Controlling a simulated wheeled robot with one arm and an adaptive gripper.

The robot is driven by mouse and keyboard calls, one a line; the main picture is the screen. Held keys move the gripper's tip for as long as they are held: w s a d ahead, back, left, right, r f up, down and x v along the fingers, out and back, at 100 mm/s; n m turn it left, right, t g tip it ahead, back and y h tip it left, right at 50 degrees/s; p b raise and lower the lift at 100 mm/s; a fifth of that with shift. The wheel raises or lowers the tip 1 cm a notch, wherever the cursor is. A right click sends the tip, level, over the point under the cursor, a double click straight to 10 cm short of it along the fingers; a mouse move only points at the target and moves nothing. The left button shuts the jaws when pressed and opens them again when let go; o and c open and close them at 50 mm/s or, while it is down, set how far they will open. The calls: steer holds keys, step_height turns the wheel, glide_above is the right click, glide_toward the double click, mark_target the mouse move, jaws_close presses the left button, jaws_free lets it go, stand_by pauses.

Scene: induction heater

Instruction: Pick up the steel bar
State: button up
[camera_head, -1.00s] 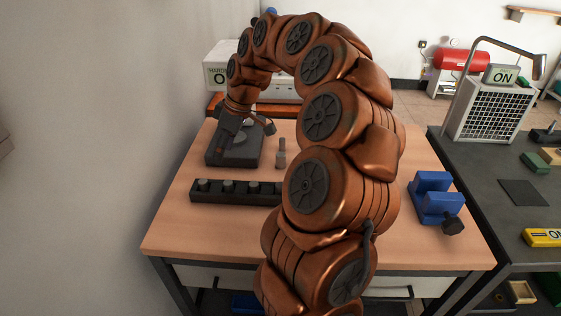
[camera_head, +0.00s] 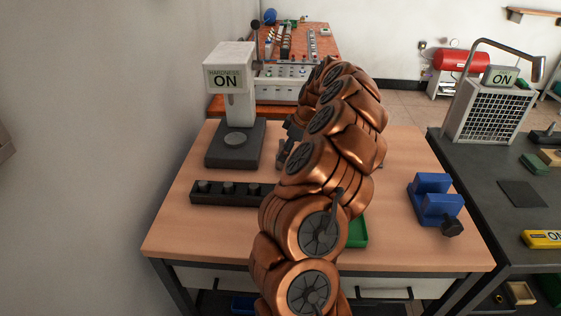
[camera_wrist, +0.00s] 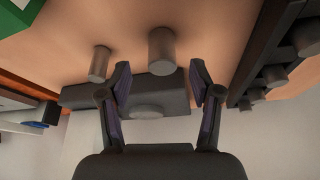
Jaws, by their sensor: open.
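Two grey metal cylinders stand on the wooden table in the wrist view: a larger one (camera_wrist: 162,52) beyond my fingertips, near the middle of the gap, and a smaller one (camera_wrist: 99,63) outside the left finger. I cannot tell for certain which is the steel bar. My gripper (camera_wrist: 160,78) is open, with nothing held between its fingers. In the head view my arm hides most of my gripper and the cylinders. The hardness tester (camera_head: 231,75), lit ON, stands at the left; its dark base (camera_wrist: 75,97) also shows in the wrist view.
A dark rack (camera_head: 214,191) with several short cylinders lies near the tester. A green tray (camera_head: 358,233) is partly behind my arm. A blue vise (camera_head: 433,200) stands at the table's right. Table between tray and vise is clear.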

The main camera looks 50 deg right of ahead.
steer(key=shift+p+x, duration=1.05)
steer(key=shift+x, duration=1.5)
steer(key=shift+s, duration=0.1)
jaws_close()
